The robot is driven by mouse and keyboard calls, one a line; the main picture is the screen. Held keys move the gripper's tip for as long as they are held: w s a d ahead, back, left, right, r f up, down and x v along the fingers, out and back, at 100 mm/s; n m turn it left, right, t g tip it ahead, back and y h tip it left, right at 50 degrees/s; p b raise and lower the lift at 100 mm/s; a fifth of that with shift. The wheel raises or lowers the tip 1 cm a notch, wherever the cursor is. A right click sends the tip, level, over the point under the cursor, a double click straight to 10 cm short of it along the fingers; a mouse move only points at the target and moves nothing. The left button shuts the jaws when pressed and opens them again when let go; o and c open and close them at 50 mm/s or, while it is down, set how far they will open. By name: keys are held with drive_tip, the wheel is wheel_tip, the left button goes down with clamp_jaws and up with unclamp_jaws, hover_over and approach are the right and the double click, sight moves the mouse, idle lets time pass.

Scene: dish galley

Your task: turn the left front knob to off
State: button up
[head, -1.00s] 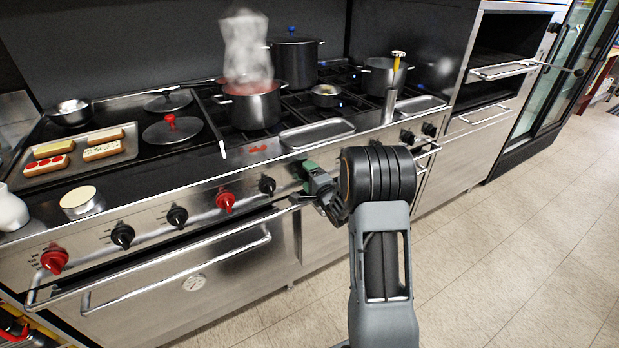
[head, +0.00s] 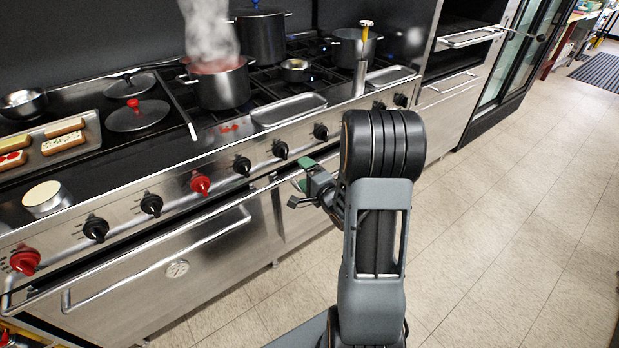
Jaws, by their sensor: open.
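A row of knobs runs along the stove's front panel. A red knob (head: 25,261) is at the far left, and another red knob (head: 200,184) is near the middle. Black knobs (head: 96,229), (head: 151,204), (head: 242,166), (head: 280,150) and (head: 321,131) stand among and beyond them. I cannot tell which is the left front knob or read the settings. A steaming pot (head: 223,88) with red contents stands at the left front of the burners. My gripper (head: 298,192) is open and empty, in front of the stove and below the black knobs; my arm partly hides it.
A long oven handle rail (head: 160,261) sticks out below the knobs. A food tray (head: 88,134), a lid with a red handle (head: 138,115) and a tall dark pot (head: 259,38) are on the stove top. The tiled floor (head: 500,220) at the right is clear.

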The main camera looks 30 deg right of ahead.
drive_tip(key=shift+s+d, duration=0.1)
drive_tip(key=shift+s, duration=0.9)
drive_tip(key=s+d+f+n+g+h+p, duration=0.2)
drive_tip(key=s+d+f+n+g+h, duration=0.2)
drive_tip(key=s+f+n+g, duration=0.55)
drive_tip(key=s+a+r+n+g+p, duration=0.1)
drive_tip(key=a+r+p, duration=0.3)
drive_tip(key=r, duration=0.6)
drive_tip(key=s+a+r+n+g+y+p, duration=0.1)
drive_tip(key=s+a+r+n+p, duration=0.3)
drive_tip(key=a+r, duration=0.4)
drive_tip(key=s+a+r+n+g+y+p, duration=0.1)
drive_tip(key=a+r, duration=0.4)
drive_tip(key=r, duration=0.7)
drive_tip(key=s+n+g+p, duration=0.1)
drive_tip(key=g+p, duration=0.1)
drive_tip(key=shift+s+a+p, duration=0.25)
drive_tip(key=shift+a+p, duration=0.15)
